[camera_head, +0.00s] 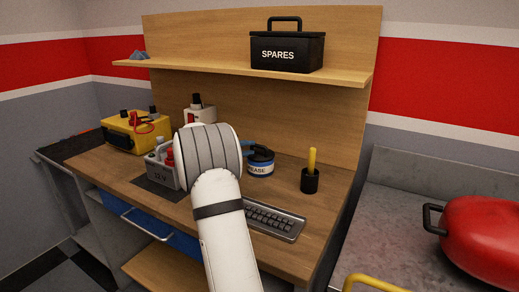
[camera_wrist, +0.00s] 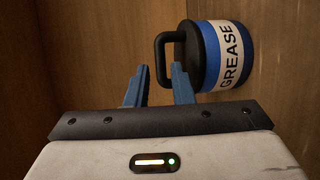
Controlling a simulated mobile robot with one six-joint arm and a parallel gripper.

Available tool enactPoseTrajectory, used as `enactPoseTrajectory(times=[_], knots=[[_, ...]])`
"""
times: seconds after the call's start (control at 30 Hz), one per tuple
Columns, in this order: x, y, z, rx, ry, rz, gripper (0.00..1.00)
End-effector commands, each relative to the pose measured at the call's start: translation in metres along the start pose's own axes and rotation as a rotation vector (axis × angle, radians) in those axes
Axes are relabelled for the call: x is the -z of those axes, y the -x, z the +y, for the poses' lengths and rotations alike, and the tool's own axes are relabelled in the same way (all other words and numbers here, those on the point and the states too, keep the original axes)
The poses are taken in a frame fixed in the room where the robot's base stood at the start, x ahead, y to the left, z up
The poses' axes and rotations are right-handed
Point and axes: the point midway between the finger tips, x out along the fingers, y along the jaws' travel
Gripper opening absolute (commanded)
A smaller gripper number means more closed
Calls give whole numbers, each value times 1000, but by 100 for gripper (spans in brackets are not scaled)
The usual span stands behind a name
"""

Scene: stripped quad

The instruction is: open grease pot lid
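The grease pot (camera_head: 262,168) stands on the wooden bench, a round pot with a blue and white label, partly hidden by my arm. Its black lid (camera_head: 262,154) is on top. The wrist view shows the pot (camera_wrist: 228,55) sideways, with the dark lid (camera_wrist: 196,55) and its loop handle (camera_wrist: 162,50) pointing left. My gripper (camera_wrist: 160,68) is open, with its two blue fingers apart. The handle's outer part shows at the fingertips, between them in the picture; I cannot tell whether they touch it.
A grey caddy (camera_head: 160,172) with bottles and a yellow case (camera_head: 137,132) are left of my arm. A black holder with a yellow-handled tool (camera_head: 310,179) stands right of the pot. A shelf (camera_head: 230,69) with a SPARES box (camera_head: 295,52) overhangs.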

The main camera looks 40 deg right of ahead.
Motion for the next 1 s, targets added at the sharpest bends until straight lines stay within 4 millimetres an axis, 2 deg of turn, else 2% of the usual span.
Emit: enactPoseTrajectory(times=[0.1, 0.33, 0.7, 0.93, 1.0], knots=[[-1, -22, 0, 1, 1, -3, 21], [-1, -50, 0, 2, 1, -1, 21], [-1, -56, 0, 3, 1, 0, 20], [-1, -56, 0, 3, 1, 0, 1], [-1, -56, 0, 3, 1, 0, 0]])
